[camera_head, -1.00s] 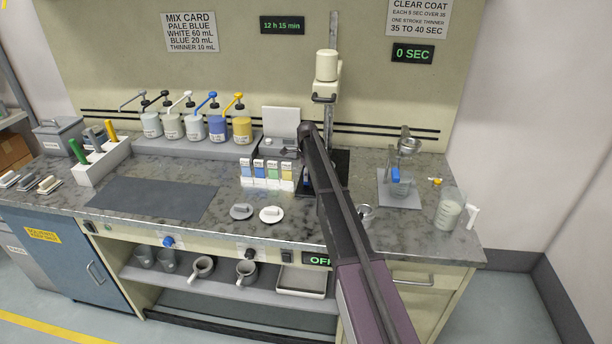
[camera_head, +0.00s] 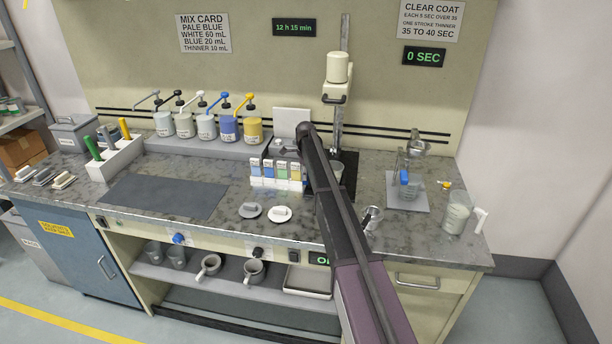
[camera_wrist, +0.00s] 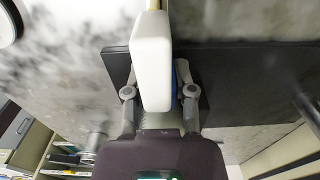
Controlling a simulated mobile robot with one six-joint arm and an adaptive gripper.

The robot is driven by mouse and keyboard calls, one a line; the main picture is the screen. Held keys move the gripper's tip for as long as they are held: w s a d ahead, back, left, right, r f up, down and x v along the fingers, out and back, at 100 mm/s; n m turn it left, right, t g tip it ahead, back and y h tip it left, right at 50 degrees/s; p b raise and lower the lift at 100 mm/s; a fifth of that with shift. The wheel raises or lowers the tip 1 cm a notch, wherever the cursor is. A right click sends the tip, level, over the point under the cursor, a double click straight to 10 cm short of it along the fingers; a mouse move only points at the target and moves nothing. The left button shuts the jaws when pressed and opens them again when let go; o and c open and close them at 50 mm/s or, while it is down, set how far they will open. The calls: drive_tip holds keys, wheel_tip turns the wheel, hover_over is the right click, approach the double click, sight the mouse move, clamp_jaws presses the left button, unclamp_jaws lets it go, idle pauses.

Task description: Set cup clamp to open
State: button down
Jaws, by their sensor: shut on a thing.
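The mixer stand (camera_head: 339,108), with its cream head (camera_head: 336,68), rises from a black base at the back right of the bench. In the wrist view my gripper (camera_wrist: 165,85) is low by a black slab (camera_wrist: 235,85). Its fingers close around a narrow blue piece (camera_wrist: 178,77), mostly hidden by a white block (camera_wrist: 152,60) in front of the fingertips. I cannot tell whether the blue piece is the clamp's handle, or the clamp's position.
Sample bottles (camera_head: 276,175) stand left of my arm, with two lids (camera_head: 280,214) before them. A metal cup (camera_head: 372,218) lies close on the right. A stand (camera_head: 408,190) and jar (camera_head: 457,212) are farther right. The dark mat (camera_head: 165,195) is clear.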

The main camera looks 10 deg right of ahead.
drive_tip(key=shift+w+a, duration=0.25)
drive_tip(key=shift+a, duration=0.15)
drive_tip(key=shift+c, duration=2.2)
unclamp_jaws()
drive_tip(key=shift+a, duration=0.15)
drive_tip(key=shift+d+f, duration=0.1)
drive_tip(key=shift+d, duration=0.2)
drive_tip(key=shift+s, duration=0.1)
